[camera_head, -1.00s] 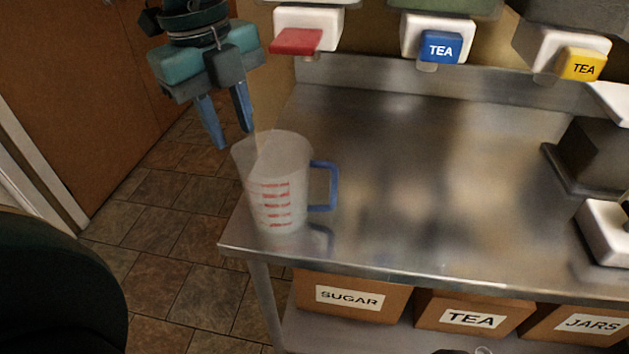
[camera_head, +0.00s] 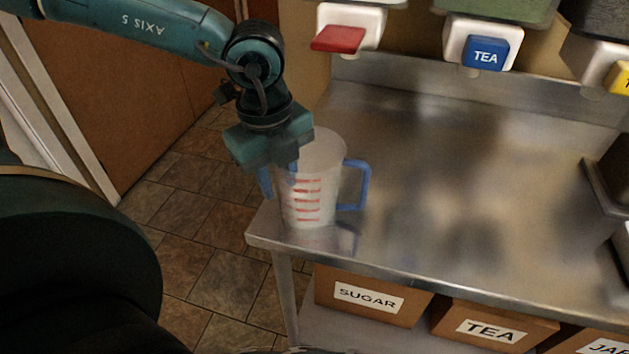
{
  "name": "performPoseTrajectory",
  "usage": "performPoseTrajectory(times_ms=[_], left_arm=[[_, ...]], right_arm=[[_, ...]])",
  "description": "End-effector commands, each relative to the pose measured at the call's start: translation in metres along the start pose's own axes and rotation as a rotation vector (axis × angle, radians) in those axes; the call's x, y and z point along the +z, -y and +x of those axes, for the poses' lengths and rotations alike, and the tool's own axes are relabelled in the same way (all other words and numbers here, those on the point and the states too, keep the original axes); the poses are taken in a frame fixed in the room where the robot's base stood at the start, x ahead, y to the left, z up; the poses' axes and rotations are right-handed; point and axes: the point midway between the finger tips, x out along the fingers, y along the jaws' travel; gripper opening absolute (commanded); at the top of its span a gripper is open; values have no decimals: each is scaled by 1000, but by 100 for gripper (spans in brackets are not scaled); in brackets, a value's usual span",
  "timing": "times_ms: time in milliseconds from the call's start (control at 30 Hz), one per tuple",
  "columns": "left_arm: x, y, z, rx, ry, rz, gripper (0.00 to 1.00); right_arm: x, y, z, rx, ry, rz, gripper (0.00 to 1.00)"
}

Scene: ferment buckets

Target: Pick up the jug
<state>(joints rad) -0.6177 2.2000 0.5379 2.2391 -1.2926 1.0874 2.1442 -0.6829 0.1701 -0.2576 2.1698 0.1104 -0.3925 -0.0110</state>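The jug (camera_head: 318,190) is clear plastic with red measuring marks and a blue handle on its right side. It stands upright on the steel counter (camera_head: 440,180), near the left front corner. My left gripper (camera_head: 277,190) points down at the jug's left side. Its two blue fingers are apart, one outside the jug's left edge and the other overlapping the jug's wall in the picture. I cannot tell whether that finger is inside the jug or in front of it, or whether either touches. My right gripper is not in view.
Dispensers with a red tap (camera_head: 338,39) and a blue TEA tap (camera_head: 486,52) hang above the counter's back. Boxes marked SUGAR (camera_head: 335,281) and TEA (camera_head: 465,317) sit on the shelf below. The counter right of the jug is clear up to a dark appliance (camera_head: 612,180).

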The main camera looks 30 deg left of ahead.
Motion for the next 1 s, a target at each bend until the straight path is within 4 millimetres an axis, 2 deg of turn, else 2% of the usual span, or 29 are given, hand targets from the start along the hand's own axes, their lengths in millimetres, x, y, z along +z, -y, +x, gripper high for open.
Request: performPoseTrajectory(times_ms=[133,367,733,1000], left_arm=[[0,0,13,1,-1,1,28],[0,0,15,-1,0,1,28],[0,0,14,0,0,1,0],[0,0,14,-1,0,1,0]], right_arm=[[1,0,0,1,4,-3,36],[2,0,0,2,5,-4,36],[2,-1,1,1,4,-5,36],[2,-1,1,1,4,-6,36]])
